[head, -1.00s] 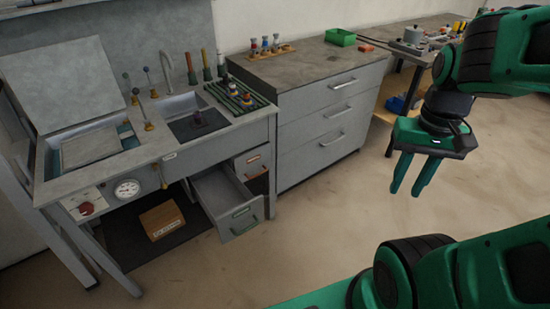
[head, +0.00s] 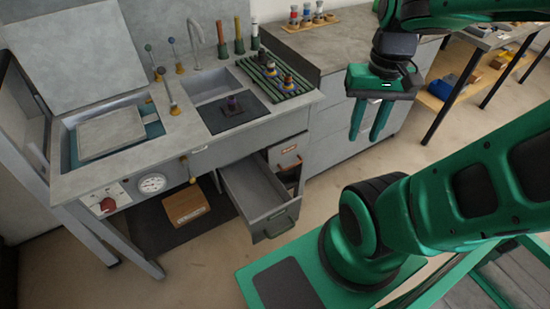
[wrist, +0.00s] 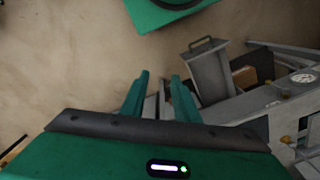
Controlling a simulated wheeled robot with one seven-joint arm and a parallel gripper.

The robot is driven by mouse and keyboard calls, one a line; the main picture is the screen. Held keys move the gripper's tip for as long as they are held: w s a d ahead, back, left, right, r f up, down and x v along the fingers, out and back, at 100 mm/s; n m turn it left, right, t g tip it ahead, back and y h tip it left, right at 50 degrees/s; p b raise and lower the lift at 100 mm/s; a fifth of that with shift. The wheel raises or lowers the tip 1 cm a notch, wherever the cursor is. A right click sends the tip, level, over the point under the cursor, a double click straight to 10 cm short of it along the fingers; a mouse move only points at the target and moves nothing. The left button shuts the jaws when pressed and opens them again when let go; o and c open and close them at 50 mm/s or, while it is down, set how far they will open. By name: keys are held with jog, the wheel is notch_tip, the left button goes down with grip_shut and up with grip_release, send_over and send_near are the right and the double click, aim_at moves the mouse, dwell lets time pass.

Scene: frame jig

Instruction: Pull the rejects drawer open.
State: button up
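Under the bench, a grey drawer (head: 250,190) stands pulled well out, with a bar handle (head: 275,228) on its front. The label is too small to read, so I cannot tell which is the rejects drawer. My gripper (head: 366,138) is open and empty, fingers pointing down, to the right of and above the open drawer, touching nothing. In the wrist view, the gripper (wrist: 160,76) shows a gap between its fingers, and the open drawer (wrist: 209,76) lies to the right.
The bench top holds a sink (head: 214,87), a rack of rods (head: 275,78) and upright tools. A cardboard box (head: 186,206) sits on a dark mat underneath. A grey cabinet (head: 335,148) stands at the right.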

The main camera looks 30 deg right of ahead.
jog(key=shift+w+a, duration=0.1)
jog(key=shift+w, duration=0.2)
jog(key=m+t, duration=0.2)
jog(key=m, duration=0.9)
send_over(293, 166)
jog(key=s, duration=0.2)
notch_tip(293, 166, down, 32)
jog(key=shift+w+f, duration=0.3)
jog(key=shift+f, duration=1.4)
jog(key=shift+w+f, duration=0.35)
jog(key=shift+f, duration=1.4)
jog(key=shift+w+f, duration=0.3)
jog(key=shift+f, duration=1.4)
